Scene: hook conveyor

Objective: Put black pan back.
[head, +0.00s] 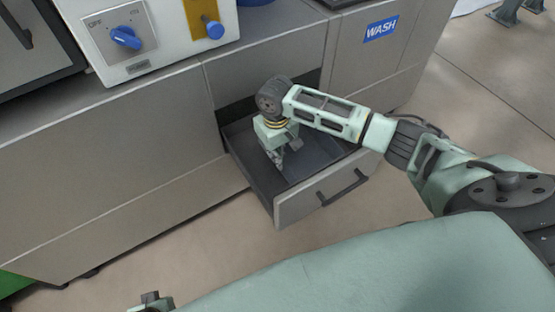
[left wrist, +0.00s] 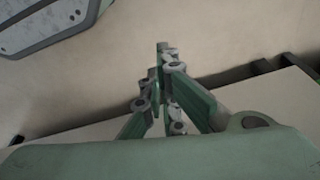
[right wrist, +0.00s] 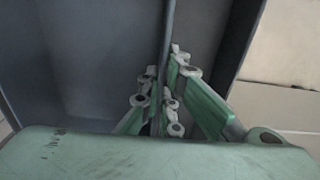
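An open drawer (head: 315,200) with a dark handle juts from the grey counter. My right gripper (head: 277,160) points down into it from above. In the right wrist view its fingers (right wrist: 166,68) are close together, with a thin grey strip or edge running behind or between them; I cannot tell which. No pan shows clearly inside the drawer. A dark object (head: 340,3) on the counter at the top edge is cut off, so I cannot tell if it is the black pan. My left gripper (left wrist: 160,62) is shut and empty above the floor; its tip shows at the head view's bottom edge.
A white control box with a blue knob (head: 125,37) stands on the counter (head: 130,95). A WASH label (head: 381,29) is on the counter front, right of the drawer. Bare floor (head: 130,270) lies in front.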

